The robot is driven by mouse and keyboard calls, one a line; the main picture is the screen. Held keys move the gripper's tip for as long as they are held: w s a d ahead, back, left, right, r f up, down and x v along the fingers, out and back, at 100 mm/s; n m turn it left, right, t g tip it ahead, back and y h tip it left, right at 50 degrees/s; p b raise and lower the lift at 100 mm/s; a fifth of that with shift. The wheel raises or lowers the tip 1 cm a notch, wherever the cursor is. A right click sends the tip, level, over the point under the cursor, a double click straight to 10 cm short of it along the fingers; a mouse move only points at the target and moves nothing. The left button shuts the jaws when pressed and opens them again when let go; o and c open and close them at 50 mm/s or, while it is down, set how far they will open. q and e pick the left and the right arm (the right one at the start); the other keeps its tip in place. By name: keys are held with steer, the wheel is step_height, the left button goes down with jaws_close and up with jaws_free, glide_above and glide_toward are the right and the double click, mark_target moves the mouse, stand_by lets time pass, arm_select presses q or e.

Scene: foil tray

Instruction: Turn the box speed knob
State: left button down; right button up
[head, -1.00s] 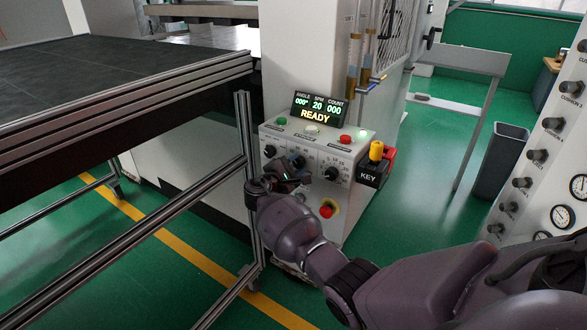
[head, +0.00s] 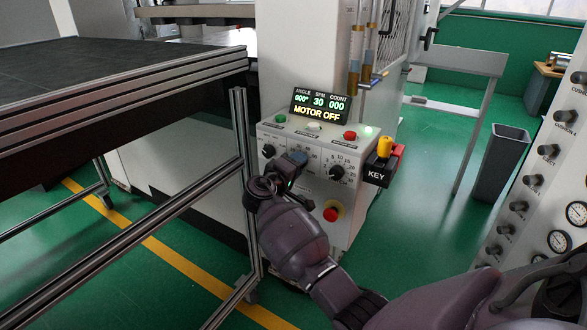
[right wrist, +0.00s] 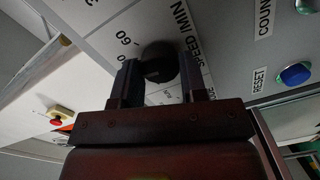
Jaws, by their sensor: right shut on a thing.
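The white control box (head: 335,212) stands at the machine's front, its sloping panel carrying several black knobs. My right gripper (head: 292,168) is at the panel's middle knob, and its fingers and wrist hide most of that knob in the head view. In the right wrist view, the round black speed knob (right wrist: 159,58) sits between the two fingers of the gripper (right wrist: 158,78), beside "SPEED /MIN" lettering. The gripper is shut on this knob. The display (head: 320,103) reads angle 000, SPM 30, count 000 and "MOTOR OFF". My left gripper is out of view.
A black knob (head: 269,151) is left of the gripper and another (head: 336,173) right of it. A red button (head: 331,213) on yellow is below. A key box (head: 378,172) juts from the right side. A metal-framed table (head: 205,79) stands close on the left.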

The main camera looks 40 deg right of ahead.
steer(key=shift+f+m+b, duration=0.1)
steer(key=shift+m+b, duration=0.35)
steer(key=shift+m, duration=0.55)
steer(key=o, duration=0.9)
steer(key=shift+a, duration=0.1)
